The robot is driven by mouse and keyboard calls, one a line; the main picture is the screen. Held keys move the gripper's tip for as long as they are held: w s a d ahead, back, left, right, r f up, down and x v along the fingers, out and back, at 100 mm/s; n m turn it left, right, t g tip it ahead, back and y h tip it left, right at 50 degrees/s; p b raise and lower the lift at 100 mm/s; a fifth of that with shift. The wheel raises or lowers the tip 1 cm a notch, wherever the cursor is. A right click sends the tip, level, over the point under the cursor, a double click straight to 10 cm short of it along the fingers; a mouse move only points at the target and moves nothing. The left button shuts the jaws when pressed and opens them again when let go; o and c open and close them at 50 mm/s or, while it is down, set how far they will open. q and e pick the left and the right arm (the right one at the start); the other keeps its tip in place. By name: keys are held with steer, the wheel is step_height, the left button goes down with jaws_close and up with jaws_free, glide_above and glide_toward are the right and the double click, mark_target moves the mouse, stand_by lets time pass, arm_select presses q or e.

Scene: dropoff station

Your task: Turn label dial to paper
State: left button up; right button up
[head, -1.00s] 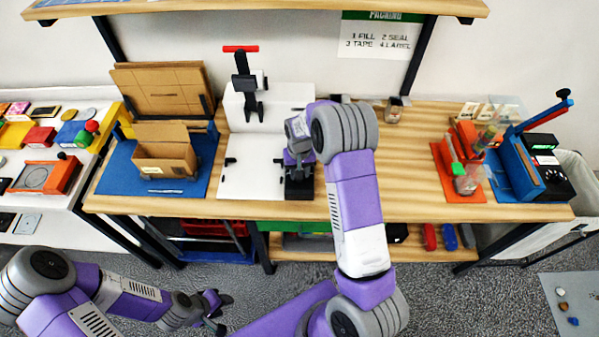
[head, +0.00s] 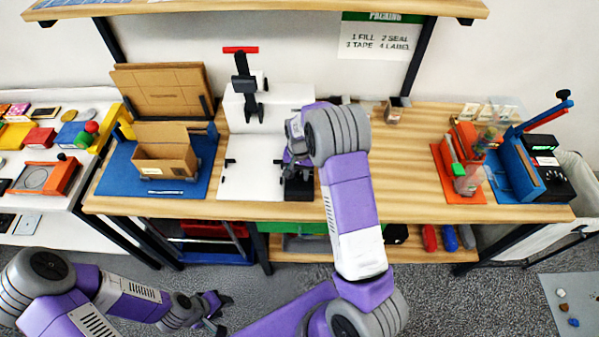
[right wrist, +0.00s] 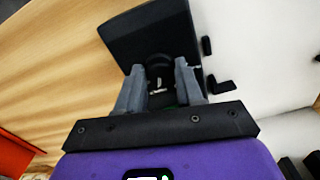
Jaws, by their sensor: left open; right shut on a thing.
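The label dial (right wrist: 159,70) is a dark round knob with a small white mark, on a black box (right wrist: 150,32) in the right wrist view. In the head view the black box (head: 299,189) stands at the right edge of the white board; my right arm hides the dial there. My right gripper (right wrist: 158,72) is shut on the dial, a finger on either side of it. It is also seen from above in the head view (head: 296,165). I cannot read a setting on the dial. My left gripper (head: 222,311) is open and empty, low in front of the bench.
An open carton (head: 165,160) sits on a blue mat at left. A red-handled press (head: 243,80) stands behind the white board (head: 248,180). An orange tray (head: 450,185) and a blue tool (head: 520,165) are at right. Bare bench (head: 405,170) lies between.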

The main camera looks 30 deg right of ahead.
mark_target(300, 175)
steer(key=o, duration=1)
step_height(300, 175, up, 8)
steer(key=shift+f, duration=0.15)
